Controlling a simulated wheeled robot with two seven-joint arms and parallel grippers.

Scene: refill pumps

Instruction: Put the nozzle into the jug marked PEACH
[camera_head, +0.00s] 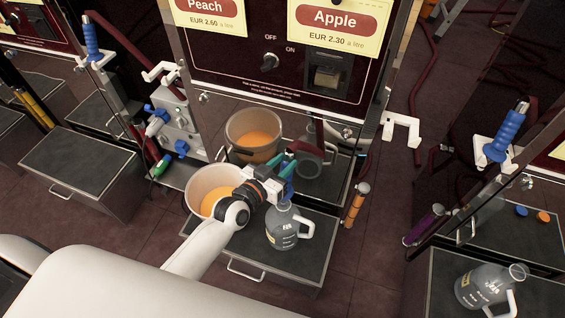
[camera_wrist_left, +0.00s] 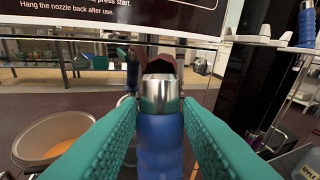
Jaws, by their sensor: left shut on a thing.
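My left gripper (camera_head: 285,170) is shut on a nozzle with a blue grip (camera_head: 290,187). In the left wrist view the blue grip (camera_wrist_left: 158,142) stands between the green fingers, with a metal collar and a dark red end beyond. The nozzle is above or beside the mouth of a clear jug (camera_head: 283,235) with a white handle; its tip is hidden. That jug stands on the dark tray; its label is too small to read surely. Another clear jug (camera_head: 480,287) with a yellow label stands at the lower right. I cannot read PEACH on either jug. My right gripper is not in view.
A pale bucket with orange liquid (camera_head: 212,190) stands left of the near jug. The pump panel (camera_head: 285,60) rises behind and mirrors bucket and jug. Another blue-gripped nozzle (camera_head: 505,133) hangs at the right. An orange-banded cylinder (camera_head: 355,205) stands right of the tray (camera_head: 305,268).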

